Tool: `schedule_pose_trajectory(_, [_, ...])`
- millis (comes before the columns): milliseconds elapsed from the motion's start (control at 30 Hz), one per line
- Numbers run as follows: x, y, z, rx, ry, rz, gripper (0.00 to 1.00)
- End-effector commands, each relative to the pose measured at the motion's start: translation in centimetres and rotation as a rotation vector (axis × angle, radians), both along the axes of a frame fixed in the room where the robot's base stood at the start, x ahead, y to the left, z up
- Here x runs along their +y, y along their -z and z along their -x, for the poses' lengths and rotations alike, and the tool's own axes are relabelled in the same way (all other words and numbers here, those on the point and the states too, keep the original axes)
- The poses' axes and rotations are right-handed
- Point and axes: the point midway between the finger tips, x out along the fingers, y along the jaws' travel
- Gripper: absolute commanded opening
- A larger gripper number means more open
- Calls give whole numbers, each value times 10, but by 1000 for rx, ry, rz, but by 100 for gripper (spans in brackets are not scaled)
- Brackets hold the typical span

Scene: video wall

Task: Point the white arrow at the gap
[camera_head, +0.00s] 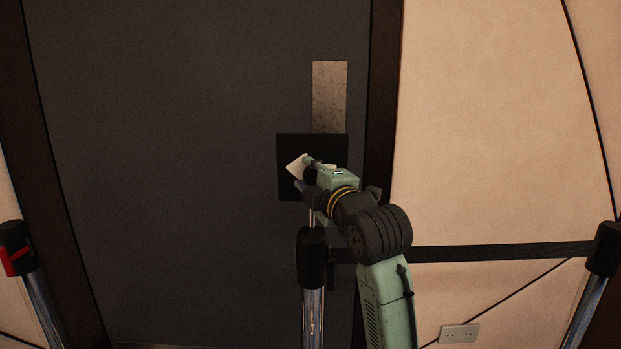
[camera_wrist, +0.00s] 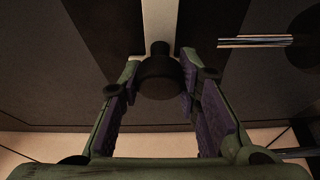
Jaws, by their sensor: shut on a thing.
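The white arrow (camera_head: 297,166) lies on a black square panel (camera_head: 287,148) on the dark wall. Its visible part reaches up and left from my gripper (camera_head: 312,176), which hides the rest. In the wrist view a pale bar (camera_wrist: 160,22), likely part of the arrow, runs up from a round dark knob (camera_wrist: 160,80). My gripper's two fingers (camera_wrist: 160,72) stand on either side of this knob, shut on it. I cannot make out the gap clearly in either view.
A speckled grey strip (camera_head: 329,96) is above the panel. A chrome barrier post (camera_head: 313,315) stands close below my gripper, with a black belt (camera_head: 505,251) running right to another post (camera_head: 603,255). A third post (camera_head: 35,290) is at the left.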

Motion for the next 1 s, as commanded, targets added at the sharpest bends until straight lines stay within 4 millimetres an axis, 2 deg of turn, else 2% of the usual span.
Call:
schedule_pose_trajectory(300, [0, 1, 0, 1, 0, 77, 2])
schedule_pose_trajectory(733, [0, 1, 0, 1, 0, 83, 2])
schedule_pose_trajectory(767, [0, 1, 0, 1, 0, 83, 32])
schedule_pose_trajectory(1000, [0, 1, 0, 0, 0, 82, 48])
